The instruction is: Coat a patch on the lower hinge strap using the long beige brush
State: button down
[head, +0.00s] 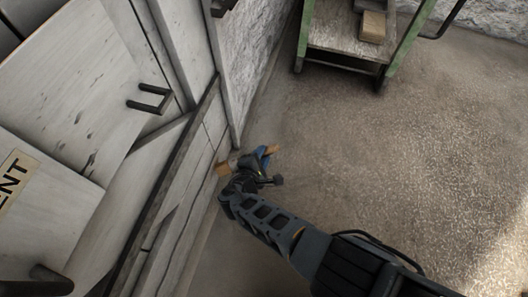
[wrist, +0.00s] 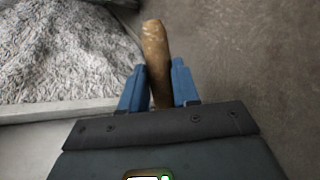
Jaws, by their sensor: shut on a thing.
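My gripper (head: 262,160) has blue fingers and is low beside the pale plank door. It is shut on the long beige brush (head: 272,148), whose handle sticks out on the right side of the fingers. A tan end (head: 222,168) shows on the left side, against the door's lower edge; I cannot tell whether it touches. In the wrist view the worn brown handle (wrist: 155,50) stands between the two blue fingers, and the brush's other end is hidden. A long dark strip (head: 158,198) crosses the door; I cannot tell whether it is the lower hinge strap.
The pale door (head: 75,80) has a black pull handle (head: 150,100) and a sign ending in "ENT" (head: 14,178). A green-framed cart (head: 345,40) with a wooden block (head: 373,27) stands at the top. The speckled floor (head: 400,150) to the right is clear.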

jog(key=shift+w+a, duration=0.1)
jog(key=shift+a, duration=0.1)
dwell(0.5)
jog(key=shift+w+d+b, duration=0.3)
jog(key=shift+w+b, duration=0.25)
jog(key=shift+w, duration=0.15)
jog(key=shift+s+a, duration=0.1)
jog(key=shift+s, duration=0.05)
jog(key=s, duration=0.2)
jog(key=shift+s+a, duration=0.3)
jog(key=shift+a, duration=0.1)
dwell(1.5)
